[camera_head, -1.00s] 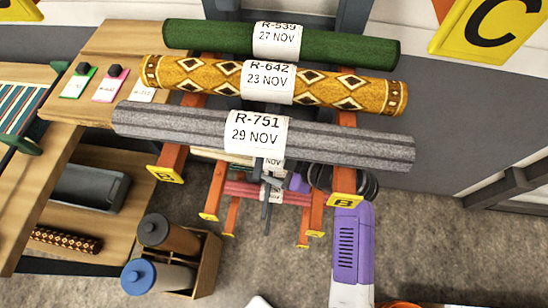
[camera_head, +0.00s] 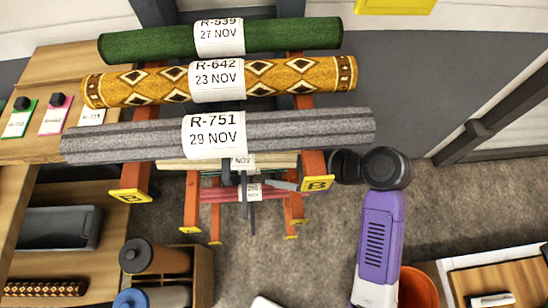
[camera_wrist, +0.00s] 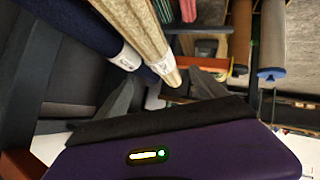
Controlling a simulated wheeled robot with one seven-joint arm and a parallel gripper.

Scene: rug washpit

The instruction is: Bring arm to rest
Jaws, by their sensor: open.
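My gripper (camera_wrist: 162,97) shows in the wrist view, its two dark fingers apart with nothing held between them. Its purple body fills the bottom of that view. A dark blue roll and a beige roll (camera_wrist: 143,35), both tagged, lie just beyond the fingers; I cannot tell whether they touch. In the head view my arm's purple link (camera_head: 380,235) rises at the lower right to black joints (camera_head: 385,168), right of the rack. The gripper cannot be made out clearly in the head view.
Orange rack arms hold a green roll (camera_head: 270,37), a patterned yellow roll (camera_head: 290,76) and a grey roll R-751 (camera_head: 310,127). Lower rolls lie beneath. A wooden bench (camera_head: 100,60) stands left, a crate with capped rolls (camera_head: 203,275) below it.

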